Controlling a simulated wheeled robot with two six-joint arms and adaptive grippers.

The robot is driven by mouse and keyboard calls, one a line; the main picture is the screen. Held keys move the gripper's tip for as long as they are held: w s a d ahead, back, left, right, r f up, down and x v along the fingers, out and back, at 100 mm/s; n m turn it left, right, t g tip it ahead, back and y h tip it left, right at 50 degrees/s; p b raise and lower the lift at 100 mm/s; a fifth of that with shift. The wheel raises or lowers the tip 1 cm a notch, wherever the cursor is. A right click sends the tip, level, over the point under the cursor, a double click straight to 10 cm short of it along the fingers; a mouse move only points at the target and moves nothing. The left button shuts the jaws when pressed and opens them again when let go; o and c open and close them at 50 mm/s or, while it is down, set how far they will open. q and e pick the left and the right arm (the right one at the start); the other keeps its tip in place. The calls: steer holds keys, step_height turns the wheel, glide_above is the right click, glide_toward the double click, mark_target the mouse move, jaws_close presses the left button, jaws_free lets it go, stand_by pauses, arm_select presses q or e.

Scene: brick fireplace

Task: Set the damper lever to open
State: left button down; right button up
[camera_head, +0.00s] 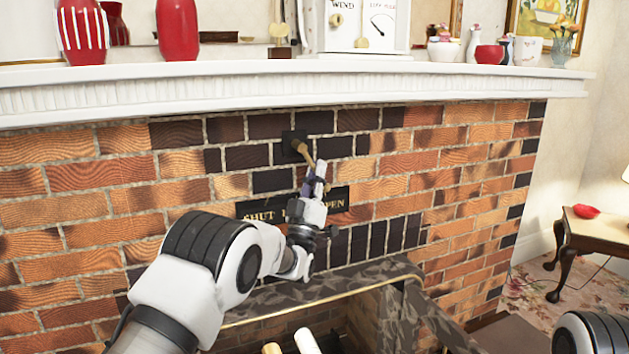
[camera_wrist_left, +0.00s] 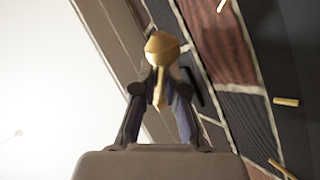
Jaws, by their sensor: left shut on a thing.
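The damper lever (camera_head: 303,151) is a brass-coloured rod that comes out of a dark square plate (camera_head: 293,140) on the brick front, below the mantel. It slants down and a little to the right. A black sign (camera_head: 256,209) below it reads SHUT at left and, partly hidden by my gripper, OPEN at right. My left gripper (camera_head: 317,178) is shut on the lever's lower end, which it mostly hides in the head view. In the left wrist view the lever's brass knob (camera_wrist_left: 162,46) shows between the fingertips of my left gripper (camera_wrist_left: 160,88). My right gripper is out of view.
The white mantel shelf (camera_head: 250,91) juts out above the lever, with red vases (camera_head: 177,30) and a clock-like white box on it. The firebox with its dark stone surround (camera_head: 400,275) lies below. A small wooden table (camera_head: 590,224) stands at right.

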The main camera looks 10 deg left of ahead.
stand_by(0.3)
arm_select(q)
steer(key=c, duration=1.2)
jaws_free()
steer(key=d+v, duration=0.1)
steer(key=v, duration=1.1)
steer(key=shift+a, duration=0.45)
